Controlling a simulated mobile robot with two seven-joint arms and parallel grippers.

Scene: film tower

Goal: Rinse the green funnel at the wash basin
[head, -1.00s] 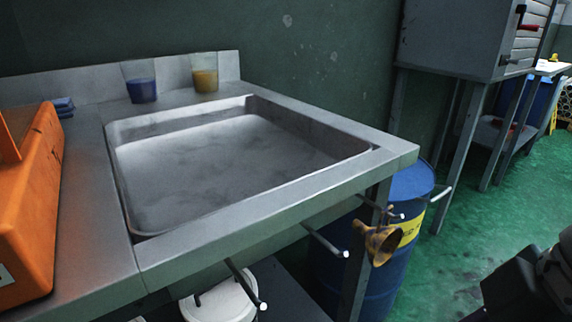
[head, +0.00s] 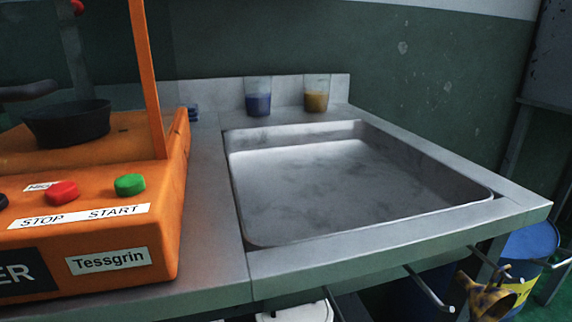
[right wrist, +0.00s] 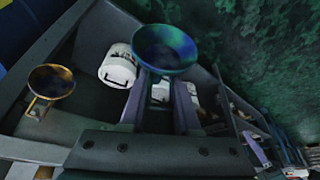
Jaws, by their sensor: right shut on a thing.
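The wash basin (head: 240,200) is a wide rectangular metal sink set in a steel counter, seen in the head view. Its inside is a cloudy grey; I cannot tell whether that is water or bare metal. In the right wrist view a blue-green funnel (right wrist: 165,45) sits at the fingertips of my right gripper (right wrist: 163,78). The gripper is shut on it, and the wide mouth faces the camera. The funnel and right gripper are not in the head view. My left gripper is in neither view.
An orange machine (head: 110,225) with coloured buttons stands left of the basin. Cups of blue (head: 258,103) and amber (head: 316,100) liquid stand behind it. A blue drum (head: 535,242) stands below, right.

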